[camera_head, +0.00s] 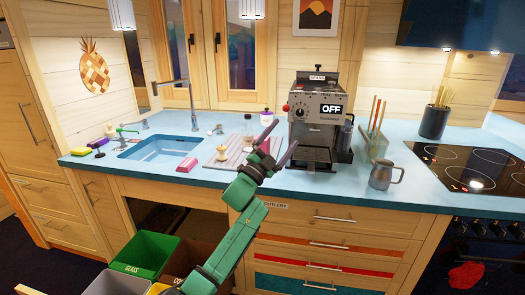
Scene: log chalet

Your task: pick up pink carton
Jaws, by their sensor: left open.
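A pink carton (264,147) stands on the blue counter, left of the coffee machine. It is partly hidden behind my left gripper (285,132), so its full outline does not show. The left gripper is open, with its dark fingers spread in front of the carton and pointing up and right in the picture. I cannot tell whether either finger touches it. My right gripper is not in view.
The coffee machine (318,115) stands close right of the gripper. A metal jug (384,175) stands right. Open bins (147,252) are below.

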